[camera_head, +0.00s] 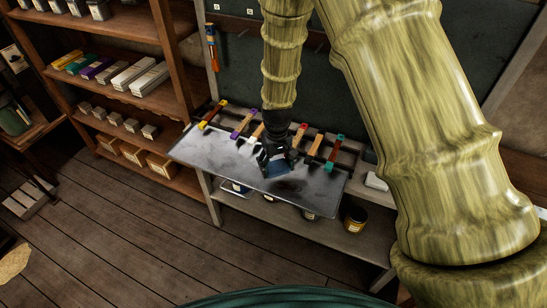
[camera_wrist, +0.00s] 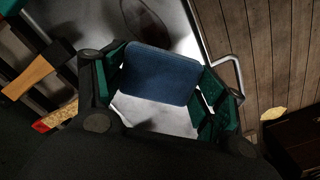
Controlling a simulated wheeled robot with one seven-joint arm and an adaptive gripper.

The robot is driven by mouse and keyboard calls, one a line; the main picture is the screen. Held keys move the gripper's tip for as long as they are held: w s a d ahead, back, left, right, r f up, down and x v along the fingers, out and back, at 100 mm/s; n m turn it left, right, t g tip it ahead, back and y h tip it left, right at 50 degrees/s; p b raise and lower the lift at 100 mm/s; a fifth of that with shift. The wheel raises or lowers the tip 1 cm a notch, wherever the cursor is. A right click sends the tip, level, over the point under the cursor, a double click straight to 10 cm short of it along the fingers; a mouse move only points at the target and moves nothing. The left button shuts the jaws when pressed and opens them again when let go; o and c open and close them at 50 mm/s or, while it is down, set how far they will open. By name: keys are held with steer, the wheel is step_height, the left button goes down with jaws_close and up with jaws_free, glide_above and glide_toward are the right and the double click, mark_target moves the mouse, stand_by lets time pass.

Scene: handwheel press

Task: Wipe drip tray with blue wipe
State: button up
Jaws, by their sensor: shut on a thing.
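The drip tray (camera_head: 215,152) is a wide grey metal sheet on the bench, with dark smudges on its surface. One dark stain (camera_head: 291,186) lies just in front of my gripper (camera_head: 278,160). In the wrist view a dark round stain (camera_wrist: 147,20) shows on the tray (camera_wrist: 184,38), beyond the wipe. The blue wipe (camera_wrist: 160,74) is a flat, rounded pad between the green-padded fingers of my gripper (camera_wrist: 160,85), which is shut on it. In the head view the wipe (camera_head: 279,170) sits low over the tray's middle. I cannot tell whether it touches the tray.
A lower shelf (camera_head: 335,237) holds a dark jar (camera_head: 355,219). A wooden shelf unit (camera_head: 110,50) stands left.

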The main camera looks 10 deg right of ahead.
step_height(320, 180, up, 2)
steer(key=shift+s+r+p, duration=0.1)
steer(key=shift+p, duration=0.3)
steer(key=shift+f, duration=0.2)
